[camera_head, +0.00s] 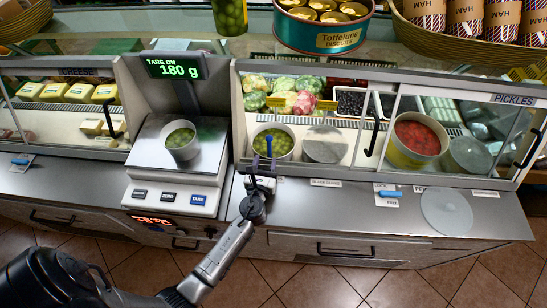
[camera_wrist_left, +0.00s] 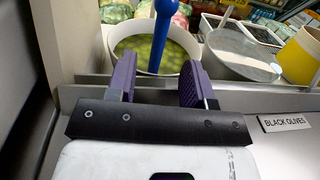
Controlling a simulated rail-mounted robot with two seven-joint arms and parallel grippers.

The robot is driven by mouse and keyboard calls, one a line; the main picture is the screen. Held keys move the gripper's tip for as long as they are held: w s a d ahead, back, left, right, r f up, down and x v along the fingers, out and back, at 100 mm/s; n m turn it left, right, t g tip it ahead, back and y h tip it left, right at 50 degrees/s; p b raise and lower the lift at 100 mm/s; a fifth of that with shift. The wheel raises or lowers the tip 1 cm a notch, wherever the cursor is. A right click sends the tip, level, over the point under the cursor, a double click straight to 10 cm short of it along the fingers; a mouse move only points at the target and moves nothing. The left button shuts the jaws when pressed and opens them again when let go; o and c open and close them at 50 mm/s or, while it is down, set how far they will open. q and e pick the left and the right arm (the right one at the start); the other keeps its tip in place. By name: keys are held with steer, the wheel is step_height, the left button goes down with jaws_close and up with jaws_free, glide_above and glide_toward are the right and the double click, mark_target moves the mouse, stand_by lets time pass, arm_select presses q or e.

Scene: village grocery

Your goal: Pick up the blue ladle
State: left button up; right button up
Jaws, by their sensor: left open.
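The blue ladle (camera_head: 269,146) stands in a round white tub of green olives (camera_head: 286,153) behind the counter front. Only its blue handle shows; its bowl is hidden. My left gripper (camera_head: 261,180) is open and empty, just in front of the tub. In the left wrist view the ladle handle (camera_wrist_left: 164,32) rises between the two purple fingers of the gripper (camera_wrist_left: 157,78), with the olives (camera_wrist_left: 150,48) behind. I cannot tell whether the handle is inside the jaws or just beyond them. My right gripper is not in view.
A grey lid (camera_head: 325,145) lies right of the tub. A tub of red food (camera_head: 413,143) stands further right behind glass. A scale (camera_head: 178,168) reading 180 g holds a small olive tub (camera_head: 182,140). A "black olives" label (camera_head: 325,183) is on the counter edge. A round disc (camera_head: 446,211) lies at right.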

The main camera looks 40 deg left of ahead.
mark_target(269, 147)
arm_select(q)
steer(key=shift+w+a, duration=0.15)
steer(key=shift+w, duration=0.1)
steer(key=shift+w+a, duration=0.15)
steer(key=shift+w, duration=0.25)
steer(key=shift+x, duration=3)
jaws_close()
